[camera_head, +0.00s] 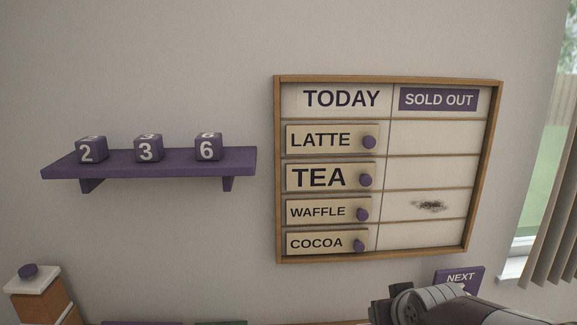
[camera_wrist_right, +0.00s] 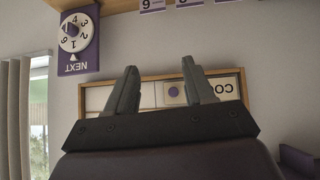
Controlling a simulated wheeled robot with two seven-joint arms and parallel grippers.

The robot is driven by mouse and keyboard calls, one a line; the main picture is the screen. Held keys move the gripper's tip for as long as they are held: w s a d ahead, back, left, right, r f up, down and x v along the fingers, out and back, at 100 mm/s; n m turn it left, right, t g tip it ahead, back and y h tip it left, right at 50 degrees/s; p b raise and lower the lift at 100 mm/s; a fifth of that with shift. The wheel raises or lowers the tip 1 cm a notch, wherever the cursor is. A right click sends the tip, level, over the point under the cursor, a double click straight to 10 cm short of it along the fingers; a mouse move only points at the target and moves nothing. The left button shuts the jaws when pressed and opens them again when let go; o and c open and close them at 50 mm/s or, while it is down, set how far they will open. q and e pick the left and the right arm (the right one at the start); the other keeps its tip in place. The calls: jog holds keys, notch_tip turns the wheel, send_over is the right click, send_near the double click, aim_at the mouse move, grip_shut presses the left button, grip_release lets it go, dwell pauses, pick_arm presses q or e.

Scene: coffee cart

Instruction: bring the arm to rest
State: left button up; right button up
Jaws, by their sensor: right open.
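My right gripper (camera_wrist_right: 160,66) is open in the wrist view, with its two grey fingers apart and nothing between them. Part of my right arm (camera_head: 430,305) shows at the bottom right of the head view, below the menu board. The board (camera_head: 497,130) hangs on the wall in a wooden frame. Its TODAY column holds the tiles LATTE (camera_head: 318,140), TEA (camera_head: 318,177), WAFFLE (camera_head: 316,211) and COCOA (camera_head: 315,243), each with a purple knob. The SOLD OUT column holds no tiles; a dark smudge (camera_head: 429,205) marks its waffle row. My left gripper is not in view.
A purple shelf (camera_head: 150,165) left of the board carries number cubes 2 (camera_head: 90,150), 3 (camera_head: 148,149) and 6 (camera_head: 208,147). A purple NEXT sign (camera_head: 459,277) is close to my arm; its dial (camera_wrist_right: 75,32) shows upside down in the wrist view. A knobbed box (camera_head: 38,290) stands lower left.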

jog(key=s+a+f+g, duration=0.1)
jog(key=s+f+g, duration=0.6)
jog(key=s+f, duration=0.8)
jog(key=shift+a+f+g, duration=0.15)
jog(key=shift+f+g, duration=0.25)
jog(key=shift+f, duration=0.1)
